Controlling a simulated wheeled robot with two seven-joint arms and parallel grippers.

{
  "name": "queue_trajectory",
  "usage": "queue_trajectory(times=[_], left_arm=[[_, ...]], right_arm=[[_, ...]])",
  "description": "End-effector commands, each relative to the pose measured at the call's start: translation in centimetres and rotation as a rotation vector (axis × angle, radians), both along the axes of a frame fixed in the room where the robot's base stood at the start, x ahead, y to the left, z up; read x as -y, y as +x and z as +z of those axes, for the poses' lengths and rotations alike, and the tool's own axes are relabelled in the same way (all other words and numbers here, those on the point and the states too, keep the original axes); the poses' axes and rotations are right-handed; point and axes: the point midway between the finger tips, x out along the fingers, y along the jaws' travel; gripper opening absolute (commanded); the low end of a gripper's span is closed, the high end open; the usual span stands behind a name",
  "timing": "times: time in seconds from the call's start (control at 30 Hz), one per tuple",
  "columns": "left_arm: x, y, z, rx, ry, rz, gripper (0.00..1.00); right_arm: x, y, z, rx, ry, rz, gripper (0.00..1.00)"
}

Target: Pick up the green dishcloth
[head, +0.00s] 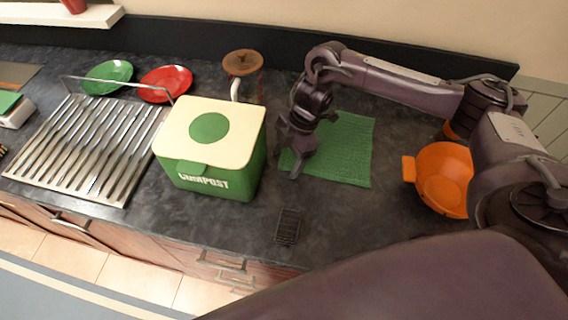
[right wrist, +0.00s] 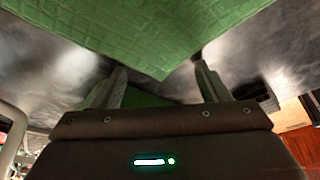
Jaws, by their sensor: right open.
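The green dishcloth (head: 345,150) lies flat on the dark countertop, right of the compost bin. My right gripper (head: 296,168) is at the cloth's left edge, pointing down, and covers part of that edge. In the right wrist view the cloth (right wrist: 150,30) fills the upper middle, beyond the two spread fingers (right wrist: 158,85). The fingers are apart, with no cloth seen gripped between them. I cannot tell whether the fingertips touch the cloth. My left gripper is not in view.
A green compost bin (head: 215,183) with a cream lid stands close left of my right gripper. An orange pan (head: 443,180) is on the right. A small dark rack (head: 288,227) lies near the front edge. A metal dish rack (head: 85,150), a green plate (head: 108,77) and a red plate (head: 166,83) are left.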

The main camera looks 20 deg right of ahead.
Motion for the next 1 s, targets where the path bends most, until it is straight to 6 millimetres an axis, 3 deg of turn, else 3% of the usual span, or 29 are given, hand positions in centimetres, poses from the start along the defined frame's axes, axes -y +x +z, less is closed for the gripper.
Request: queue_trajectory(times=[1.0], left_arm=[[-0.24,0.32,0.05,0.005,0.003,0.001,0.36]], right_arm=[[0.01,-0.02,-0.01,0.000,0.000,0.000,0.01]])
